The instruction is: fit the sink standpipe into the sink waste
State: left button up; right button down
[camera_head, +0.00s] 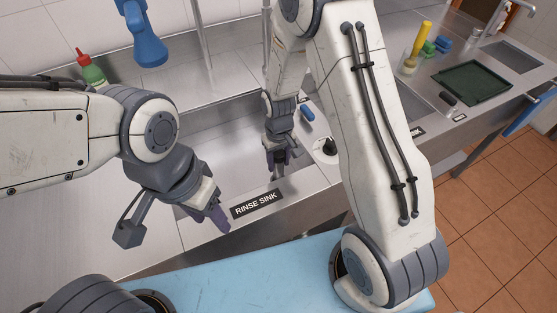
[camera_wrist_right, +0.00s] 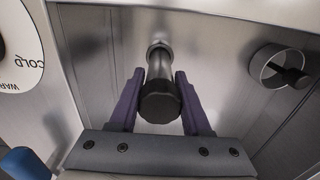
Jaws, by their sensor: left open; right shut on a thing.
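The sink standpipe (camera_wrist_right: 160,68) is a metal tube with a black knobbed top, between the purple fingers of my right gripper (camera_wrist_right: 158,104). The fingers are shut on it near the black top. In the head view, my right gripper (camera_head: 277,157) reaches down into the rinse sink (camera_head: 222,132), near its front wall. The tube's far end shows a ring-like edge; I cannot tell if it sits in the sink waste or above it. The waste is not clearly seen. My left gripper (camera_head: 216,212) is open and empty by the sink's front left edge.
A round metal fitting (camera_wrist_right: 282,66) with a dark part shows at right in the wrist view. A white lettered disc (camera_head: 326,147) and a blue object (camera_head: 307,114) lie right of the sink. A blue sprayer (camera_head: 147,38) hangs above.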

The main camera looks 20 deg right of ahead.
jog(key=shift+f+b, duration=0.7)
jog(key=shift+f, duration=0.35)
jog(key=shift+c, duration=1.4)
grip_release()
notch_tip(320, 180, up, 10)
jog(key=shift+r, duration=0.25)
jog(key=s+a+r+n, duration=0.2)
jog(key=s+a+r, duration=0.2)
jog(key=s, duration=0.7)
jog(key=s+a+r+n+y, duration=0.1)
jog(key=s+a+r+n, duration=0.2)
jog(key=s+r, duration=0.3)
jog(key=s+a, duration=0.1)
jog(key=s, duration=0.4)
jog(key=shift+s+a+r, duration=0.2)
jog(key=shift+s+r, duration=0.05)
jog(key=shift+r, duration=0.1)
